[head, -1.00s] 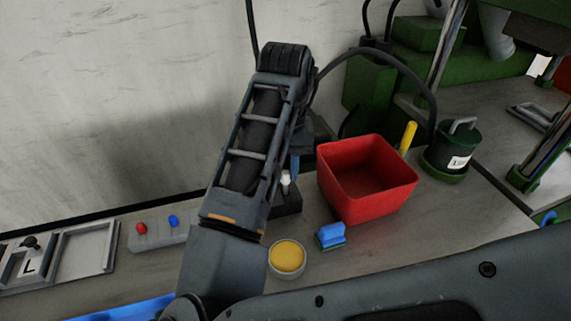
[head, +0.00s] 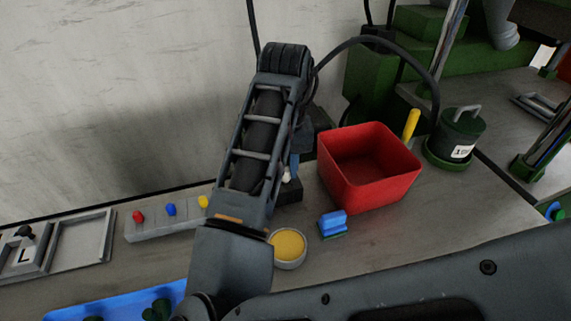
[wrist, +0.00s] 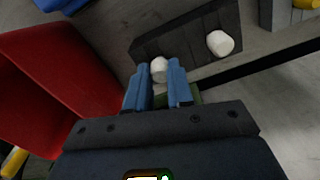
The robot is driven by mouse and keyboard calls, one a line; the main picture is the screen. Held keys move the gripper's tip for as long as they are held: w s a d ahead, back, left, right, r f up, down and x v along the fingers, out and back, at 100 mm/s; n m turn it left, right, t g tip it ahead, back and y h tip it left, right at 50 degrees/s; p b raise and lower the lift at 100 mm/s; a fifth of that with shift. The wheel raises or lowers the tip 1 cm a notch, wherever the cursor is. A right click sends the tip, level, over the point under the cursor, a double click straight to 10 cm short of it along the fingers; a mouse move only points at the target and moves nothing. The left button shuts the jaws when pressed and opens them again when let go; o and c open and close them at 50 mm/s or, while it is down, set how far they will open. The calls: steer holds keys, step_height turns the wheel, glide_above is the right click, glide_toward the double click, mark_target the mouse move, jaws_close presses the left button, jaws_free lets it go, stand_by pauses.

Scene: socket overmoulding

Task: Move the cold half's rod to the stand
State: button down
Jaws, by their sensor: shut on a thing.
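My gripper (wrist: 159,84) has blue fingers, which are shut on a white-topped rod (wrist: 159,69) in the wrist view. The rod is at the edge of a dark block-like stand (wrist: 190,38). I cannot tell whether its lower end is seated in the block or just above it. A second white-topped rod (wrist: 220,43) stands in the same block, apart from my fingers. In the head view the dark block (head: 290,192) is partly behind my arm, with one white top (head: 286,175) showing. My fingers are mostly hidden there.
A red bin (head: 345,190) stands close right of the block. A grey rack (head: 150,232) with coloured pegs is at left. A dark green weight (head: 460,135) stands at right.

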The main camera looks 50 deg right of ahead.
steer(key=c, duration=0.9)
jaws_free()
step_height(320, 180, up, 8)
steer(key=shift+f+p, duration=0.1)
steer(key=shift+p, duration=0.85)
